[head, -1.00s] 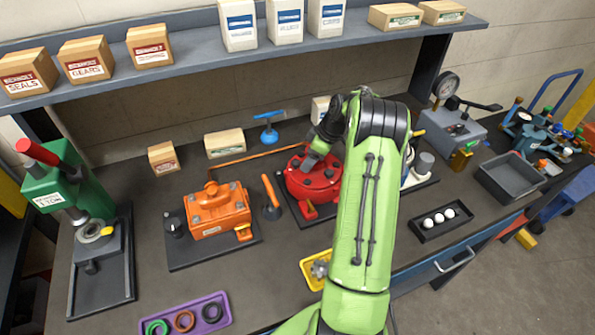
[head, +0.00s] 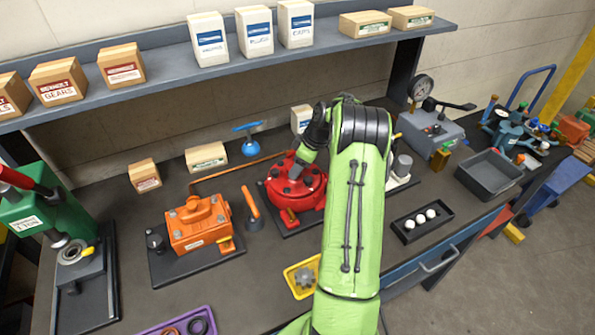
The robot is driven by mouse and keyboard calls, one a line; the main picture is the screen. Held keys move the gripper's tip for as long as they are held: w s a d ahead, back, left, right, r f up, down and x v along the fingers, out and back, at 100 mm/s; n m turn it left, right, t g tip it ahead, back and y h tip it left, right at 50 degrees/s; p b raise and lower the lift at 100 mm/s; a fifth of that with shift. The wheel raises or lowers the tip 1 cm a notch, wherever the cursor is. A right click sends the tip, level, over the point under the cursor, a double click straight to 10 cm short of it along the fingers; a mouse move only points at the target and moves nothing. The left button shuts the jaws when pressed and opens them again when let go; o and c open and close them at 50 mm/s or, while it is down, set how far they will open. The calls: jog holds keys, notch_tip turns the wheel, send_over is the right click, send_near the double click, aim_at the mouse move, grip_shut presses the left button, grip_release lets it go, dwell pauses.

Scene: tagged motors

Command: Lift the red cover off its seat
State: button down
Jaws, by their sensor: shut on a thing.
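The red cover (head: 282,190) is a round, bolted lid on the red unit in the middle of the bench. My gripper (head: 303,169) points down at the cover's top and is shut on it. My wrist and green arm hide the fingertips and the cover's right side. The cover looks level. Whether there is a gap between it and its seat cannot be told from here. A red tab (head: 290,217) shows at the front of the unit, on a dark base plate.
An orange box-shaped unit (head: 200,226) and an upright orange-handled tool (head: 250,207) stand left of the cover. A blue-handled valve (head: 248,138) is behind. A yellow tray (head: 300,281) lies in front. The shelf (head: 345,47) with boxes spans above.

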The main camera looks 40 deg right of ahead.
aim_at(289, 165)
jog(key=shift+w+a+r, duration=0.25)
jog(key=shift+w+r, duration=0.2)
notch_tip(289, 165, up, 3)
jog(key=shift+s+f, duration=0.1)
jog(key=shift+f, duration=0.05)
jog(key=s+d+r, duration=0.1)
jog(key=s+d, duration=0.3)
jog(key=s, duration=0.4)
jog(key=s+d+r+p, duration=0.1)
jog(key=s+d+r, duration=0.1)
jog(key=s+d, duration=0.3)
jog(key=s, duration=0.3)
jog(key=shift+f, duration=0.1)
